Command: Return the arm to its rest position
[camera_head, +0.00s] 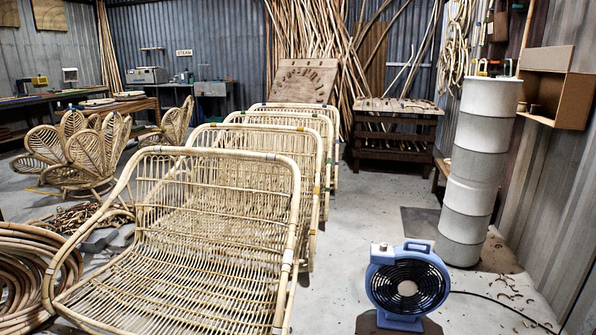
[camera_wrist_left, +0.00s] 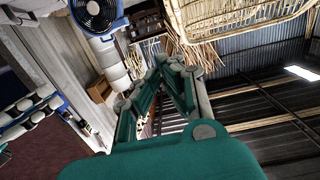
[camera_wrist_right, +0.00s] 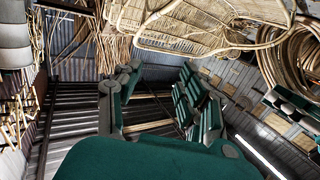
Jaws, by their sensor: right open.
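Neither gripper shows in the head view. In the left wrist view my left gripper (camera_wrist_left: 172,64) has its green and grey fingers leaning together so that the tips meet, and I see nothing between them. In the right wrist view my right gripper (camera_wrist_right: 158,88) has its fingers wide apart with an empty gap between them. Both grippers appear clear of the furniture. My arm links are not visible in the head view.
A row of rattan chair frames (camera_head: 175,255) fills the front left and middle. Rattan coils (camera_head: 30,275) lie at far left. A blue fan (camera_head: 408,285) stands front right, with a grey cylinder stack (camera_head: 476,165) behind. The floor (camera_head: 350,240) between chairs and fan is open.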

